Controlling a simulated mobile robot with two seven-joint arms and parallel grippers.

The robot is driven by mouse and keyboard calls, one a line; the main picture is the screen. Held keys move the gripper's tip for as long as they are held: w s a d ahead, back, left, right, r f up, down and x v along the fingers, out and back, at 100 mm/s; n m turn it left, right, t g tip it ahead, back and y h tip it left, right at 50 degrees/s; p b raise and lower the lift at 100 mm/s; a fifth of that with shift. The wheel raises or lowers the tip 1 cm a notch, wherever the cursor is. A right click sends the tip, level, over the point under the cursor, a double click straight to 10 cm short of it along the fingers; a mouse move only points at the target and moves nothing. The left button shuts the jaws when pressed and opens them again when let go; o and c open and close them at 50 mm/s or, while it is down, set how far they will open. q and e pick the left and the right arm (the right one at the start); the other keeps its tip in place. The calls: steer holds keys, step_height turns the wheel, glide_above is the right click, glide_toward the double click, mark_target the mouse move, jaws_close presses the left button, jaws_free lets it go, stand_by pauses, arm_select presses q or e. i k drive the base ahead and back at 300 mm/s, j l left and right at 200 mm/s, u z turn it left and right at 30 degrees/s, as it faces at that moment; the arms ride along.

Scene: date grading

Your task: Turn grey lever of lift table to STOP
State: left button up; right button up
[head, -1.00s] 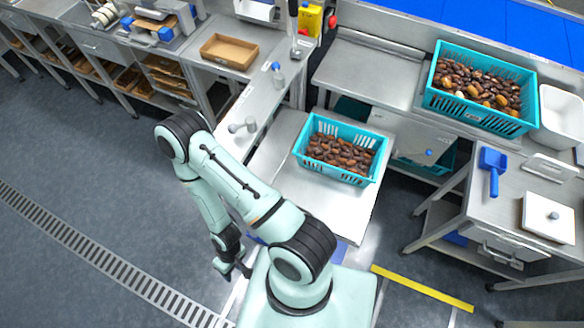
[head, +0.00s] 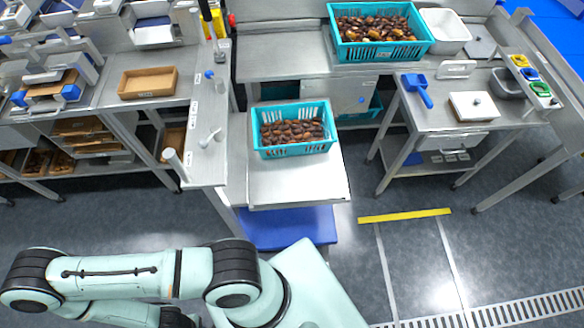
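The lift table (head: 300,185) stands in the middle of the head view, with a teal crate (head: 292,152) of dates on its steel top. A narrow steel panel (head: 207,115) runs along its left side. A light grey lever (head: 211,137) sticks out on this panel, and a grey cylindrical post (head: 176,161) stands near its front end. The panel labels are too small to read. My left arm lies across the bottom left, well in front of the panel. Its gripper is beyond the bottom edge of the picture. My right gripper does not show.
A second teal crate (head: 378,50) of dates sits on the back bench. A side table (head: 455,115) on the right holds a blue scoop (head: 418,90) and a white board (head: 473,105). A cardboard tray (head: 148,82) lies on the left bench. Grey floor is open in front.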

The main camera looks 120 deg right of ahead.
mark_target(217, 133)
steer(key=i+l+z, duration=0.15)
steer(key=i+z, duration=0.3)
steer(key=i, duration=0.2)
steer(key=i+j+z, duration=0.1)
steer(key=i+z, duration=0.35)
steer(key=i, duration=0.25)
steer(key=i+z, duration=0.3)
steer(key=i, duration=0.45)
steer(key=i+j+z, duration=0.15)
steer(key=i+z, duration=0.2)
steer(key=i, duration=0.4)
steer(key=i+z, duration=0.2)
steer(key=z, duration=0.25)
steer(key=i+j+z, duration=0.1)
steer(key=i+z, duration=0.15)
steer(key=z, duration=0.2)
steer(key=i+j+z, duration=0.15)
steer(key=z, duration=3.3)
